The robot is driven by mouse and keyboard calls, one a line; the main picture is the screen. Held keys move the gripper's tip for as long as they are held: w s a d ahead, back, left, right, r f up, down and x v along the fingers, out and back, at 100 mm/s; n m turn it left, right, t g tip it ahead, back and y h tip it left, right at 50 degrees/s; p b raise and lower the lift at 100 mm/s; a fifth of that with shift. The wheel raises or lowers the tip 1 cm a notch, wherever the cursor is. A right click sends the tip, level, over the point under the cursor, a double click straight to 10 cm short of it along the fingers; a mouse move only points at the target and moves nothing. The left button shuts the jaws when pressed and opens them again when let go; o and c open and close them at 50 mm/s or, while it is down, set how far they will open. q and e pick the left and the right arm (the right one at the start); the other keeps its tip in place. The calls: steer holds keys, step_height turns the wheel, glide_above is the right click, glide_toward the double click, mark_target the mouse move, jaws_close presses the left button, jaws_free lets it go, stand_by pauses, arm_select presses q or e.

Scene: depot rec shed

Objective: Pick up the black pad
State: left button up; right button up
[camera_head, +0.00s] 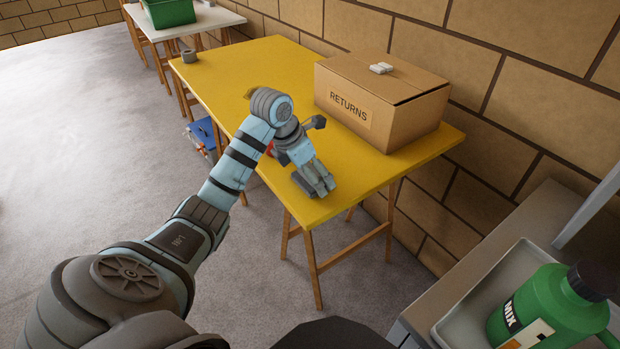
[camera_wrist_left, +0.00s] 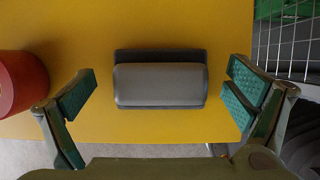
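The black pad (camera_wrist_left: 160,55) lies on the yellow table (camera_wrist_left: 125,25), a dark block with a rounded grey top. In the left wrist view it sits between the fingers of my left gripper (camera_wrist_left: 163,82), with a gap on each side. My left gripper is open and empty. In the head view my left gripper (camera_head: 316,184) points down over the front end of the yellow table (camera_head: 235,75) and largely hides the pad. My right gripper is not in view.
A red round object (camera_wrist_left: 22,82) lies left of the left finger. A cardboard RETURNS box (camera_head: 375,100) with small white pieces (camera_head: 381,68) stands behind the gripper. A tape roll (camera_head: 189,56) lies at the far end. A green bottle (camera_head: 550,310) stands at lower right.

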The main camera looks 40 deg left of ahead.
arm_select(q)
steer(key=c, duration=1.1)
step_height(320, 180, up, 8)
steer(key=p, duration=0.3)
steer(key=shift+r, duration=0.15)
step_height(320, 180, up, 12)
steer(key=p, duration=1)
steer(key=shift+p, duration=0.4)
